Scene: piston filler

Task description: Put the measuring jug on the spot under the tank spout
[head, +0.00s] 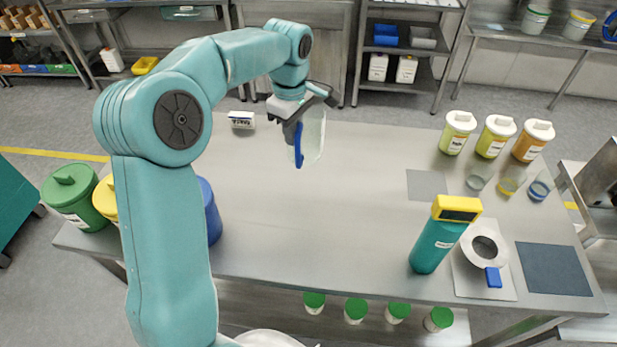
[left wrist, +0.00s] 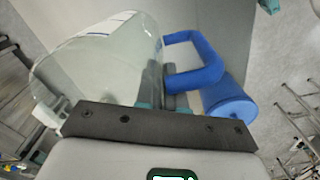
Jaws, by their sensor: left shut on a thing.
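The measuring jug (head: 315,138) is clear with a blue handle (head: 298,146). My left gripper (head: 297,118) is shut on it near the handle and holds it over the far part of the steel table (head: 330,210); the exact height is hard to tell. In the left wrist view the jug's clear body (left wrist: 100,65) fills the upper left, and its blue handle (left wrist: 195,60) is at the jaws (left wrist: 168,95). I cannot make out a tank spout or the spot under it. My right gripper is not in view.
A teal device with a yellow top (head: 438,243) stands at the front right, beside a white ring (head: 465,250) on a pale plate. A grey square (head: 427,184) and a dark mat (head: 553,270) lie right. Lidded jars (head: 497,137) and small cups (head: 511,181) stand behind. The table's middle is clear.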

